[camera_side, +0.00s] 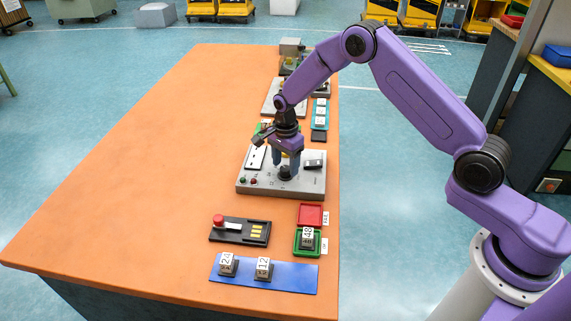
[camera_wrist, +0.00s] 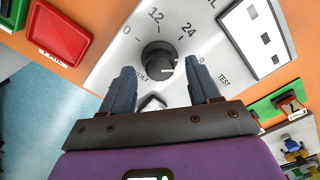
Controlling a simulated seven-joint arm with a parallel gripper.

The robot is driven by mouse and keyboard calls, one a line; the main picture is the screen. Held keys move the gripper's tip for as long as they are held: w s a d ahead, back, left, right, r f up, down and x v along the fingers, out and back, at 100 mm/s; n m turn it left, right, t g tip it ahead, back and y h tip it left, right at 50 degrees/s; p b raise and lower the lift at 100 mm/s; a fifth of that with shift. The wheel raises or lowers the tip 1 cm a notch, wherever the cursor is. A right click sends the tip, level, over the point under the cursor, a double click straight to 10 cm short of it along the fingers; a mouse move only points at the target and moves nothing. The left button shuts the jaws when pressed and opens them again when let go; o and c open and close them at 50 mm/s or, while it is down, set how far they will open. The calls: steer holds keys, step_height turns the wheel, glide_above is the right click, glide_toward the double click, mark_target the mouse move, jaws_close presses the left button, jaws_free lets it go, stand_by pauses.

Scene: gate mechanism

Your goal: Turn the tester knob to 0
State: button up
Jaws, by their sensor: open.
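The tester (camera_side: 308,184) is a grey box on the orange table, also filling the middle of the wrist view (camera_wrist: 108,62). Its black round knob (camera_wrist: 158,57) sits inside a dial marked 0, 12, 24 and more; in the side view the knob (camera_side: 286,174) is below my gripper. A pale mark shows on the knob's lower right, away from the 0, but its exact setting is hard to read. My gripper (camera_side: 286,163) points down over the knob. In the wrist view its open fingers (camera_wrist: 160,76) are apart, one towards each side of the knob, with nothing between them gripped.
A black panel with a red-topped handle (camera_side: 218,219), a red tray (camera_side: 311,213), a green tray (camera_side: 297,246) with a numbered block and a blue tray (camera_side: 290,279) with two numbered blocks stand nearer the camera. Other devices stand behind the tester. The table's left is clear.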

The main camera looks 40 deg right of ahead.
steer(key=shift+f, duration=0.4)
steer(key=shift+c, duration=0.2)
steer(key=c, duration=1)
